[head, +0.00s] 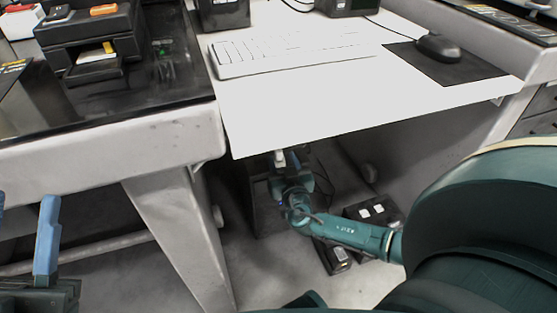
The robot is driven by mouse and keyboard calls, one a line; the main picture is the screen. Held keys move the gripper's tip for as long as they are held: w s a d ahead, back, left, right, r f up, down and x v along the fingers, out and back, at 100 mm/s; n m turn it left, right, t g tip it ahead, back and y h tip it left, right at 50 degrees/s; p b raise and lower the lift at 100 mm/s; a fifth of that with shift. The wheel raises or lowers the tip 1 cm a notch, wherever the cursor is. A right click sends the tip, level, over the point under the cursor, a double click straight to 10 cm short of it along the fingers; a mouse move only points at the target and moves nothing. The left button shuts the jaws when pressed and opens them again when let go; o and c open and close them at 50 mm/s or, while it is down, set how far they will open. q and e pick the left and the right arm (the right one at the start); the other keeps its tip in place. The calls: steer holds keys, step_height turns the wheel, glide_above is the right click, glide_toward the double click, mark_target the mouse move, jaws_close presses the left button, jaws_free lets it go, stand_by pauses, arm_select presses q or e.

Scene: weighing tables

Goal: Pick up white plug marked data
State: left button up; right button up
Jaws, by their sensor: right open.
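A small white piece (280,158), possibly the white plug, shows under the front edge of the white table. Any marking on it is too small to read. My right gripper (292,160) is open, reaching under the table right beside this white piece. I cannot tell whether the white piece is between its fingers or only beside them. My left gripper (24,228) is at the lower left edge of the view, with its blue fingers apart, empty and far from the white piece.
A dark box (264,212) stands under the white table (300,115). Black blocks with white sockets (378,209) lie on the floor near my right forearm. A keyboard (290,54) and mouse (438,47) are on the table. A grey table leg (180,235) stands left.

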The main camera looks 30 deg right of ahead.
mark_target(280, 157)
steer(key=b+x, duration=0.1)
steer(key=x, duration=0.4)
steer(key=shift+w+a, duration=0.1)
steer(key=shift+a, duration=0.05)
steer(key=shift+w, duration=0.25)
arm_select(q)
steer(key=shift+s+r+m+g+h, duration=0.15)
steer(key=shift+r+m+h, duration=0.25)
steer(key=shift+m+h, duration=0.2)
steer(key=shift+s+r+m+g+h, duration=0.15)
steer(key=shift+r+m+h, duration=0.25)
steer(key=shift+m+h, duration=0.2)
arm_select(e)
jaws_close()
